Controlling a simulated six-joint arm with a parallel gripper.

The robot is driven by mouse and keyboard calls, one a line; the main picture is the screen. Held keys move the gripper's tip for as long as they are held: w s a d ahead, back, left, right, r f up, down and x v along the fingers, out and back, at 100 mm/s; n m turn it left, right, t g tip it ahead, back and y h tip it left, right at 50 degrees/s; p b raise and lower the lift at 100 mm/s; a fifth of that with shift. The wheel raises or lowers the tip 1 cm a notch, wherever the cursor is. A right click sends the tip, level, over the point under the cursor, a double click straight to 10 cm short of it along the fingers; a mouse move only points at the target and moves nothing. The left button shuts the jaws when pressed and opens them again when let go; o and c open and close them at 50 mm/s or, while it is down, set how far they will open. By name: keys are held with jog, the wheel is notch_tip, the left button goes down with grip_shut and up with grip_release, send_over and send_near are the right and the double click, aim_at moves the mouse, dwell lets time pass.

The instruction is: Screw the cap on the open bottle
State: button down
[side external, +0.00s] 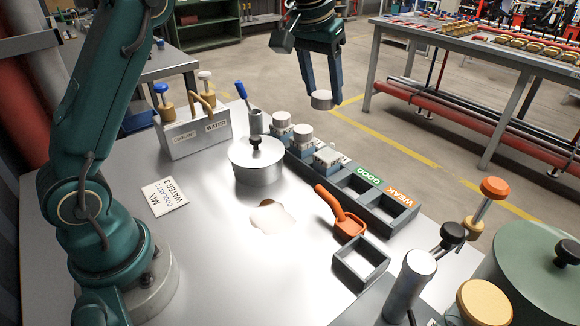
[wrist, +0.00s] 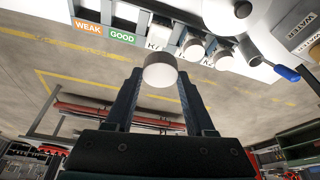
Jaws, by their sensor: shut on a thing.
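My gripper (side external: 322,92) is shut on a pale round cap (side external: 321,102) and holds it in the air beyond the far side of the rack. In the wrist view the cap (wrist: 160,71) sits between the two fingertips. A dark rack (side external: 385,208) holds several bottles in a row. Two of them, the far bottle (side external: 281,128) and the middle bottle (side external: 302,142), wear pale caps. The nearer bottle (side external: 327,158) stands lower and seems to be the open one; its mouth is too small to make out clearly. The cap is well apart from all the bottles.
Empty rack slots lie beside the GOOD (side external: 368,174) and WEAK (side external: 401,198) labels. A lidded pot (side external: 257,165), an orange scoop (side external: 345,218), a small square tray (side external: 361,263) and a labelled box (side external: 195,135) with pumps stand around. A puddle (side external: 272,217) lies on the table.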

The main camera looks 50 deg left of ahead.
jog(key=shift+w+m, duration=1.3)
jog(key=shift+w, duration=0.1)
send_near(330, 146)
jog(key=shift+h, duration=0.4)
jog(key=shift+w+a+f, duration=0.15)
jog(key=shift+w+f, duration=0.3)
jog(key=shift+f, duration=0.3)
jog(key=shift+w+a+f, duration=0.2)
jog(key=shift+w+f, duration=0.25)
jog(key=shift+f, duration=0.35)
jog(key=shift+w+a+f, duration=0.15)
jog(key=shift+w+f, duration=0.3)
jog(key=shift+f, duration=0.3)
jog(key=shift+f, duration=1.25)
dwell(0.6)
jog(key=m, duration=0.2)
jog(key=m+h, duration=0.1)
jog(key=m, duration=0.1)
jog(key=shift+a+m+h, duration=0.1)
jog(key=shift+m+h, duration=0.2)
dwell(0.4)
jog(key=m+g+h, duration=0.1)
jog(key=m, duration=0.3)
jog(key=shift+m, duration=0.3)
